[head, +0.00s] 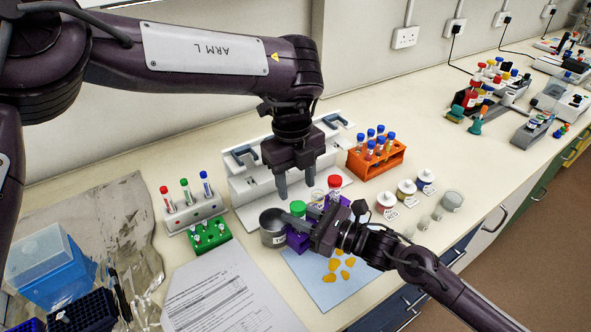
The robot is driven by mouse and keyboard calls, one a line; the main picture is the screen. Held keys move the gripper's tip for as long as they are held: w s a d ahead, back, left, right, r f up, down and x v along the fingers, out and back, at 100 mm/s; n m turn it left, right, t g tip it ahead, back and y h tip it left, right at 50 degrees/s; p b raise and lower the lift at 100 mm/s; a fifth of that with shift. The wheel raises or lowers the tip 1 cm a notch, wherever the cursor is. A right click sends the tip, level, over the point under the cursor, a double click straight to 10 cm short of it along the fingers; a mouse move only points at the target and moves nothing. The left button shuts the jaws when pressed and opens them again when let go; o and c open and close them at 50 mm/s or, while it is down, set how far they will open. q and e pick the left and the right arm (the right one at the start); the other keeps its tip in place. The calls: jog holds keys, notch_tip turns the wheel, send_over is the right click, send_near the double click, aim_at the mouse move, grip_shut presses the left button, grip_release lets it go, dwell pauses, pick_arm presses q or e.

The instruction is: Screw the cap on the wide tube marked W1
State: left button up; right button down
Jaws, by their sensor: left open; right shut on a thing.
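A purple rack (346,201) holds wide tubes: one with a green cap (298,207), one with a red cap (334,181), and between them a clear tube (318,195) with no cap visible. I cannot read the mark W1 on any of them. My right gripper (308,214) reaches in low from the right, across the rack. It is shut on what seems to be the clear tube; its fingers hide the contact. My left gripper (297,187) points down above and behind the rack, open, with nothing visible between its fingers. I cannot pick out a loose cap.
A grey pot (272,237) stands left of the rack. A blue mat (318,290) with orange pieces lies in front. An orange rack (376,161) and small jars (406,190) stand right. A white stand (240,187) is behind. A capped-tube rack (193,212) is left.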

aim_at(297, 206)
pick_arm(q)
jog(key=shift+s+d+f, duration=0.15)
jog(key=shift+f, duration=2.5)
jog(key=shift+c, duration=0.5)
jog(key=c, duration=0.9)
jog(key=shift+m, duration=1)
jog(key=o, duration=1.1)
jog(key=shift+o, duration=0.2)
notch_tip(297, 206, up, 12)
jog(key=shift+w+a, duration=0.35)
